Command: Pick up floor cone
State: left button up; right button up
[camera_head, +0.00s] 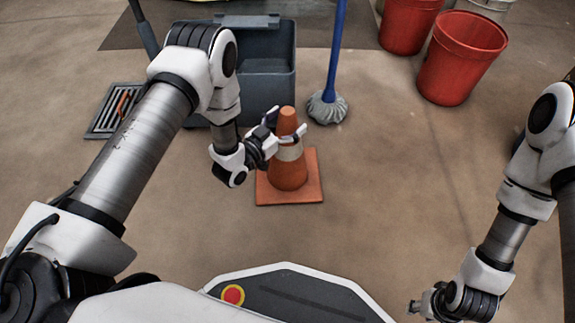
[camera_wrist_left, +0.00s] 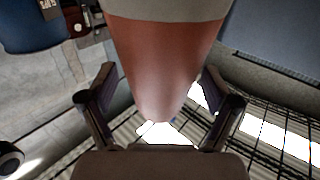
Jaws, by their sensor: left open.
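The orange floor cone (camera_head: 288,172) with a pale band stands upright on its square base on the floor, in the middle of the head view. My left gripper (camera_head: 286,125) is open at the cone's upper part, with one finger on each side. In the left wrist view the cone (camera_wrist_left: 165,60) fills the space between the two open fingers (camera_wrist_left: 160,90), its narrow tip toward the palm. I cannot tell whether either finger touches it. My right gripper (camera_head: 428,305) is low at the right, away from the cone; its jaws are too small to read.
A grey mop bucket (camera_head: 268,80) stands just behind the cone, with a blue-handled mop (camera_head: 328,106) to its right. Red buckets (camera_head: 455,70) stand at the back right. A floor drain (camera_head: 105,122) is at the left. The floor right of the cone is clear.

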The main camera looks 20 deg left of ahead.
pick_arm(q)
grip_shut()
jog(key=shift+r, duration=0.2)
